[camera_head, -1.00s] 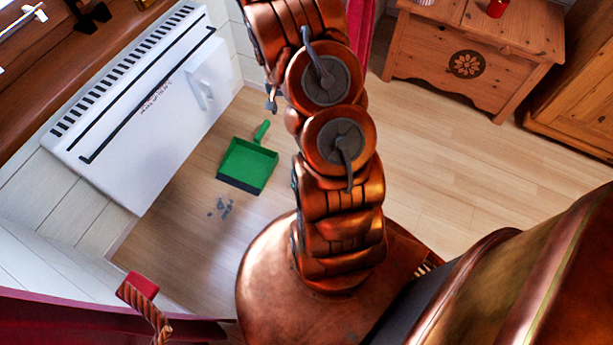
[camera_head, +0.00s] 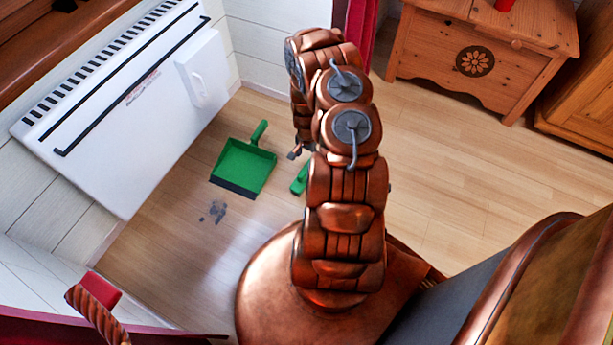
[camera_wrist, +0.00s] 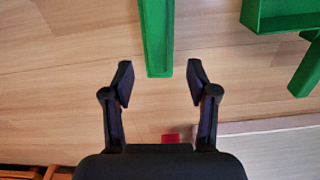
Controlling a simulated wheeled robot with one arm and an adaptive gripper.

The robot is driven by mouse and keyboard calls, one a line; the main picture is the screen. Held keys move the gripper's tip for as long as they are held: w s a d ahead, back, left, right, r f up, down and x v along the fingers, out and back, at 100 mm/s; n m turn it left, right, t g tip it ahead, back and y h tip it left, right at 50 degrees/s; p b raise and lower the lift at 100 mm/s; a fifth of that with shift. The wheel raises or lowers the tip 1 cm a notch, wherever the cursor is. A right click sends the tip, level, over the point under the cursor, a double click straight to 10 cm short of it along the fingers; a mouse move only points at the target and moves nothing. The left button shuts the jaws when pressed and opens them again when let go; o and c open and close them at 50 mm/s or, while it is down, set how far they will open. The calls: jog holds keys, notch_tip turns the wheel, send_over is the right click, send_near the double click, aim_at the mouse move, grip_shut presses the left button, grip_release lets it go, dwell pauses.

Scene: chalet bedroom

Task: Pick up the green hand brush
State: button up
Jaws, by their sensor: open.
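The green hand brush (camera_head: 300,179) lies on the wooden floor, mostly hidden behind my arm in the head view. In the wrist view, a long green part that looks like the brush (camera_wrist: 157,38) extends down from the top edge, its end lying in line with the gap between my fingers. My gripper (camera_wrist: 160,82) is open and empty, with one finger on each side of that line. I cannot tell its height above the brush. In the head view my arm hides most of the gripper.
A green dustpan (camera_head: 243,167) lies left of the brush; it also shows in the wrist view (camera_wrist: 283,14). Grey debris (camera_head: 214,211) lies in front of it. A white heater (camera_head: 125,110) stands at the left wall, a wooden chest (camera_head: 430,60) at the back right. Floor between is clear.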

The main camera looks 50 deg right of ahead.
aim_at(306, 167)
jog(key=f+b, duration=0.1)
jog(key=f, duration=0.1)
jog(key=f+b, duration=0.1)
jog(key=f, duration=0.2)
jog(key=f+b, duration=0.1)
jog(key=f, duration=0.1)
jog(key=shift+s+a+f+b, duration=0.2)
jog(key=shift+s+a+b, duration=0.05)
jog(key=shift+a+b, duration=0.1)
jog(key=shift+c, duration=0.2)
grip_shut()
